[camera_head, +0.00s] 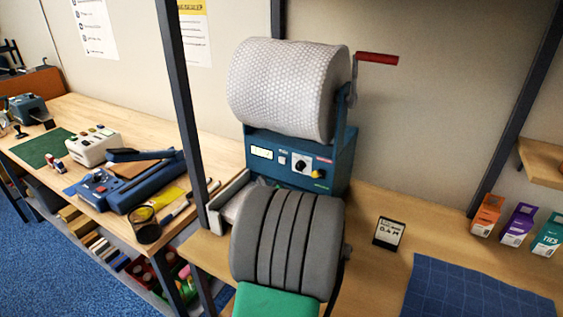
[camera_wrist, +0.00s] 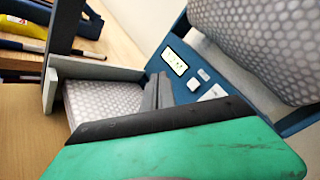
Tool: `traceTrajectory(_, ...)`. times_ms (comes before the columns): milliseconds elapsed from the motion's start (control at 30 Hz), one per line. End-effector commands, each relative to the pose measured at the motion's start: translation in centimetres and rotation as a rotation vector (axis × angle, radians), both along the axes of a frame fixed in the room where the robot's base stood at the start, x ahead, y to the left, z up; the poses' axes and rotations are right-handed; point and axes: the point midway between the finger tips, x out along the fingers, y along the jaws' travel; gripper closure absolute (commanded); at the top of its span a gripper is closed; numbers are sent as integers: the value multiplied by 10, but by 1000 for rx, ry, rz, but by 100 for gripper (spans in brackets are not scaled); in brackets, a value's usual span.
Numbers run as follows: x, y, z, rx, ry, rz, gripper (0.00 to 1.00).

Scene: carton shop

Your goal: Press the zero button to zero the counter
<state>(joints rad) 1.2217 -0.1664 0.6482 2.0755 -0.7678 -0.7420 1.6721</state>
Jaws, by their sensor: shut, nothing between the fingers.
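The counter display (camera_head: 262,153) is a small lit window on the blue front of the bubble-wrap dispenser (camera_head: 330,170). Its digits are too small to read. A small pale button (camera_head: 282,157) sits just right of it, left of the dial (camera_head: 301,163). In the wrist view the display (camera_wrist: 175,62) and pale button (camera_wrist: 203,75) show too; no label on the button is readable. My gripper (camera_wrist: 158,93) is shut and empty, its grey fingertips below and left of the display, apparently apart from the button. In the head view my arm hides the gripper.
A bubble-wrap roll (camera_head: 285,88) with a red-handled crank (camera_head: 377,58) sits above the panel. A dark upright post (camera_head: 182,110) stands left. A small sign (camera_head: 388,233), blue mat (camera_head: 475,295) and several small boxes (camera_head: 517,224) are on the right bench.

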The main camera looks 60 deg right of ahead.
Motion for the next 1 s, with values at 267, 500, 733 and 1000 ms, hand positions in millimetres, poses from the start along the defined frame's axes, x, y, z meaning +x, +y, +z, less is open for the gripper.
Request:
traceTrajectory(267, 1, -10, -1, -3, 3, 0, 100)
traceTrajectory(500, 5, -43, -2, -4, 3, 2, 100)
traceTrajectory(733, 7, -75, -1, -3, 4, 2, 100)
traceTrajectory(1000, 9, -87, 0, -3, 4, 2, 100)
